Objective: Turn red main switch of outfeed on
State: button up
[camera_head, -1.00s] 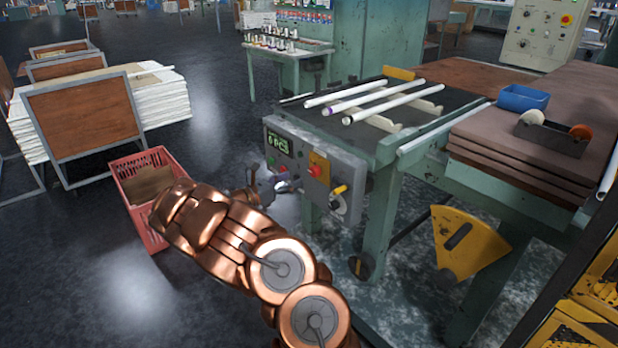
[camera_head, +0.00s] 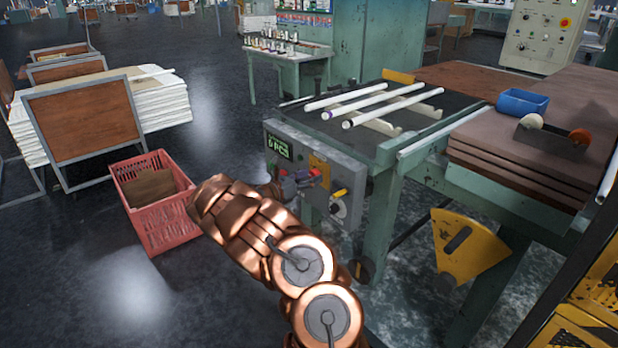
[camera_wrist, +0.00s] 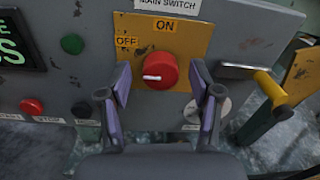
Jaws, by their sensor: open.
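The red main switch (camera_wrist: 155,70) is a round knob on a yellow plate (camera_wrist: 184,99) marked ON at the top and OFF at the left. The white mark on the knob points left, toward the OFF side. My gripper (camera_wrist: 161,80) is open, with one purple-grey finger on each side of the knob. I cannot tell whether the fingers touch it. In the head view my gripper (camera_head: 300,180) is close in front of the grey control panel (camera_head: 345,172) and partly hides the switch.
In the wrist view, a yellow-handled lever (camera_wrist: 270,88) sticks out right of the switch. Green (camera_wrist: 72,43) and red (camera_wrist: 32,107) buttons and a display (camera_wrist: 15,45) lie left. A red crate (camera_head: 160,215) stands on the floor.

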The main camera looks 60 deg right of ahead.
jog(key=c, duration=1.1)
jog(key=shift+c, duration=0.2)
jog(key=shift+f+m+b, duration=0.15)
jog(key=shift+m+b, duration=0.15)
jog(key=shift+b, duration=0.25)
jog(key=shift+f+b, duration=0.1)
jog(key=shift+b, duration=0.3)
jog(key=m+b, duration=1.7)
jog(key=b, duration=0.4)
jog(key=shift+s+a+t, duration=0.1)
jog(key=shift+t, duration=0.2)
jog(key=shift+b, duration=0.35)
